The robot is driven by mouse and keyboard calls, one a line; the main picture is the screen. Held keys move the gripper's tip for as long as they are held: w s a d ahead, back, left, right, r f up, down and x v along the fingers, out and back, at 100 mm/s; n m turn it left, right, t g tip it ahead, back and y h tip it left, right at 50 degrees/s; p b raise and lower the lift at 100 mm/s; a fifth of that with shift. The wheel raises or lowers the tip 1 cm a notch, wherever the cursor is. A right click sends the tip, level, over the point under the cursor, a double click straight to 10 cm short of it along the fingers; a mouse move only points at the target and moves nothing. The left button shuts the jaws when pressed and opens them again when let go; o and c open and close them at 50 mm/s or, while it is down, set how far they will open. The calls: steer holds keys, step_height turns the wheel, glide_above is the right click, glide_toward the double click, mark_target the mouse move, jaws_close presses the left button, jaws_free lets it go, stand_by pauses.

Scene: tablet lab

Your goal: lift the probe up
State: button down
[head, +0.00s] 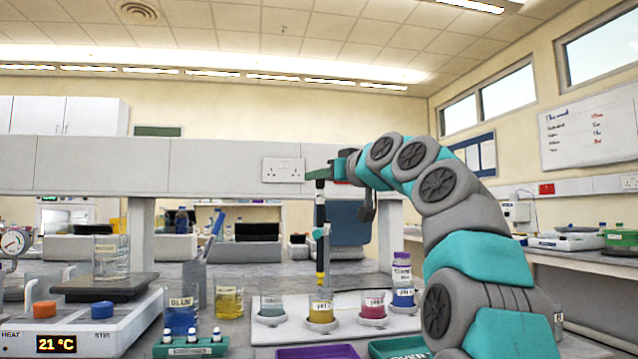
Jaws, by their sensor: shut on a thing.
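The probe (322,250) is a slim upright rod with a dark upper part and yellow parts lower down. My gripper (319,175) is shut on its top end, with my arm reaching in from the right. The probe's lower end is at the mouth of a small beaker of yellow liquid (320,311). I cannot tell whether its tip is in the liquid.
A grey-green beaker (271,310) and a pink one (372,308) flank the yellow one on a white mat (345,329). A hotplate (85,325) and vial rack (190,347) are left.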

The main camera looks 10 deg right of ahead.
steer(key=shift+r, duration=0.55)
steer(key=c, duration=0.7)
jaws_free()
steer(key=shift+s+f, duration=0.1)
steer(key=b+v, duration=0.1)
steer(key=v, duration=0.6)
steer(key=shift+s+d+b, duration=0.2)
steer(key=shift+s+b, duration=0.1)
steer(key=shift+b, duration=0.1)
